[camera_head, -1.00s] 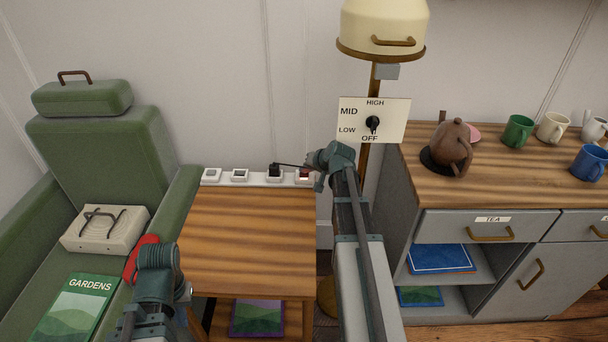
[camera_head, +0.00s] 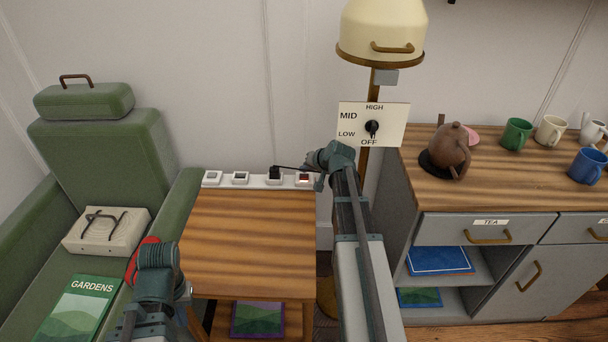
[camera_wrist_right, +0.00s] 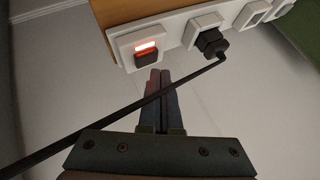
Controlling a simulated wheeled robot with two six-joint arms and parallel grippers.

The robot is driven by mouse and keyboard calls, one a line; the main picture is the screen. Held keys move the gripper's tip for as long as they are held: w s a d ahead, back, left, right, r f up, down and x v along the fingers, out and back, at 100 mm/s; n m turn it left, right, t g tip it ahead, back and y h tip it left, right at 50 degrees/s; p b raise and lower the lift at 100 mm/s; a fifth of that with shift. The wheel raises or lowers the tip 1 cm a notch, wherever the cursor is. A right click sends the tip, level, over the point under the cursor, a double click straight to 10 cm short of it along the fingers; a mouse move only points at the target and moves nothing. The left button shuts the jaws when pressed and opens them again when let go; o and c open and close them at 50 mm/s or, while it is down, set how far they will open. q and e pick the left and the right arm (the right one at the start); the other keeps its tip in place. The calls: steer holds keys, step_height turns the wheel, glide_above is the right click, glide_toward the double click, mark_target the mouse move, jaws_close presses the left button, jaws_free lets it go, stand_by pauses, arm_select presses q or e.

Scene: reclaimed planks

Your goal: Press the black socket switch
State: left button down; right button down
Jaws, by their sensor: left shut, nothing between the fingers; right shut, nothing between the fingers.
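The white socket strip (camera_head: 257,180) runs along the back of the wooden side table. The black plug (camera_head: 274,173) sits in one socket, and its dark cord runs right toward my right gripper (camera_head: 312,165). At the strip's right end is a rocker switch (camera_head: 304,178) with a red glow. In the right wrist view the rocker (camera_wrist_right: 147,52) has a bright red lit part above a dark part, beside the plug (camera_wrist_right: 211,42). My right gripper (camera_wrist_right: 160,72) is shut and empty, its tips just below the rocker; contact cannot be told. My left gripper (camera_head: 158,258) is shut by the armchair.
The green armchair (camera_head: 90,155) holds a box with glasses and a GARDENS book (camera_head: 75,308). A lamp (camera_head: 382,30) and dial panel (camera_head: 355,112) stand behind my right arm. A cabinet (camera_head: 385,195) with teapot and mugs is at right. The side table's top (camera_head: 250,235) is clear.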

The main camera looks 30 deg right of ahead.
mark_target(305, 178)
steer(key=shift+r+p, duration=2.65)
steer(key=shift+r, duration=0.2)
steer(key=shift+f, duration=0.1)
steer(key=s+a+r+n+g+y+p, duration=0.1)
steer(key=s+a+r+n+g+p, duration=0.15)
steer(key=a, duration=0.55)
steer(key=s+a+r+n+g+p, duration=0.1)
steer(key=s+a+n+p, duration=0.2)
steer(key=a, duration=0.5)
steer(key=s+a+r+n+g+y+p, duration=0.1)
steer(key=s+a+r+g+p, duration=0.2)
steer(key=a, duration=0.5)
steer(key=s+a+r+n+g+h+p, duration=0.1)
steer(key=s+a+r+n+h+p, duration=0.1)
steer(key=s+a+p, duration=0.3)
steer(key=s+a+r+n+g+h+p, duration=0.2)
steer(key=s+a, duration=0.6)
steer(key=s, duration=0.4)
step_height(305, 178, up, 2)
steer(key=n+p, duration=0.1)
steer(key=p, duration=0.2)
steer(key=shift+s, duration=0.3)
